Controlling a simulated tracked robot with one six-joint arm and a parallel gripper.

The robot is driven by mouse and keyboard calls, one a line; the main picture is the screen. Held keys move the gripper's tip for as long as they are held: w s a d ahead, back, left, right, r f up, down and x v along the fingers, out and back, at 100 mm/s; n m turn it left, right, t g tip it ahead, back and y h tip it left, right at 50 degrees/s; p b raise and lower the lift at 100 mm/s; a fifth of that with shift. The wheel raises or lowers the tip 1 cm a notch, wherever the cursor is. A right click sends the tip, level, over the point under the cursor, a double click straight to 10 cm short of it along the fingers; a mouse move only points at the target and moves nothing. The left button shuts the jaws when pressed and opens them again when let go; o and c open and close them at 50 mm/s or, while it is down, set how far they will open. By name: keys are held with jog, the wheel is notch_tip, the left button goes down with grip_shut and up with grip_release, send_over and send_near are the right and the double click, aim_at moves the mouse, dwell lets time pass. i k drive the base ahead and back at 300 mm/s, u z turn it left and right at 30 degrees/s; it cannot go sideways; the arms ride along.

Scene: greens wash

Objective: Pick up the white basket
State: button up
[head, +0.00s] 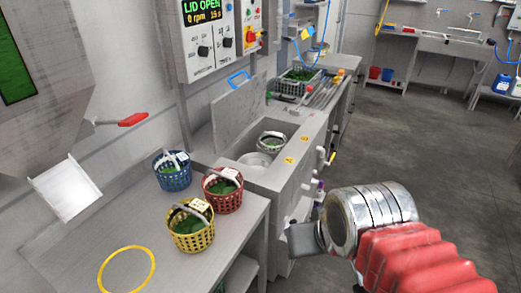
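A pale, whitish basket (271,148) with greens in it shows in the opening of the steel wash unit, right of centre in the head view. It sits behind a round metal drum mouth (256,160); its lower part is hidden. My gripper (304,239) is at the lower right, in front of the unit and well apart from the basket. Only a dark grey finger part shows, and I cannot see whether it is open or shut.
Blue (172,177), red (222,196) and yellow (194,236) baskets of greens stand on the left table, near a yellow ring (126,270). A raised lid (238,112) stands behind the opening. The control panel (208,38) reads LID OPEN, 0 rpm. Floor at right is clear.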

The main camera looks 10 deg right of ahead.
aim_at(271, 148)
jog(key=u, duration=4.1)
jog(key=k, duration=1.3)
jog(key=u, duration=0.05)
